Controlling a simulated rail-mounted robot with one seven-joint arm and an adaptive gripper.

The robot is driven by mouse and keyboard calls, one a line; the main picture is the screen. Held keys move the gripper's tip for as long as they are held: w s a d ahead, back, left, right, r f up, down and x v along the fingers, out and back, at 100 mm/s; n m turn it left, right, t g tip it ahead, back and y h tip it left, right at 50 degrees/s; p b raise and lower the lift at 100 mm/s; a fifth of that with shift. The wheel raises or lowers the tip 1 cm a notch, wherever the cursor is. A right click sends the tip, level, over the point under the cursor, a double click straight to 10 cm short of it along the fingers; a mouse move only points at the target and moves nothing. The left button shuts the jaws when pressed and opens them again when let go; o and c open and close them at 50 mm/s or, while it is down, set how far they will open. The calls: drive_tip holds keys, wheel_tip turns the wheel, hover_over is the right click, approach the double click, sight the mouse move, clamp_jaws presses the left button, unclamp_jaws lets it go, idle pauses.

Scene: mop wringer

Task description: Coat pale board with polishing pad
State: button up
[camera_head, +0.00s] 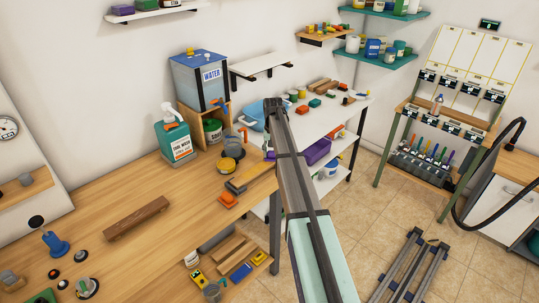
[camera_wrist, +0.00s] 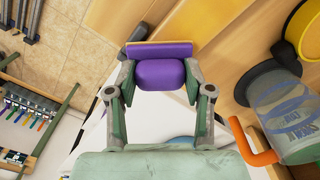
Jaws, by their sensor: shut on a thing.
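My gripper (camera_wrist: 160,75) is shut on a purple polishing pad (camera_wrist: 160,73), which shows between its two fingertips in the wrist view. The pad has a thick purple body and a brownish edge on its far side. A pale board (camera_head: 254,174) appears to lie near the right edge of the wooden worktable in the head view, left of my arm. Pale wood also shows beyond the pad in the wrist view, but I cannot tell board from tabletop there. Contact between pad and board cannot be told.
A clear jug with an orange handle (camera_wrist: 285,115) and a yellow tin (camera_wrist: 303,32) stand close to my gripper's right in the wrist view. A spray bottle (camera_head: 175,138), water tank (camera_head: 200,82) and dark brown board (camera_head: 137,218) are on the worktable (camera_head: 95,205). Its middle is mostly clear.

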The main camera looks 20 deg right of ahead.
sight(236, 183)
drive_tip(key=shift+w+d, duration=0.15)
drive_tip(key=shift+d, duration=0.15)
drive_tip(key=shift+s+a+p, duration=0.2)
drive_tip(key=shift+s+a, duration=1.3)
drive_tip(key=shift+a, duration=1.7)
drive_tip(key=shift+s+a+p, duration=0.25)
drive_tip(key=shift+s+a, duration=1.25)
drive_tip(key=shift+a, duration=1.75)
drive_tip(key=shift+s+a+p, duration=0.2)
drive_tip(key=shift+s+a, duration=1.3)
drive_tip(key=shift+a, duration=1.7)
wheel_tip(236, 183, up, 7)
drive_tip(key=p, duration=0.3)
drive_tip(key=shift+p, duration=0.4)
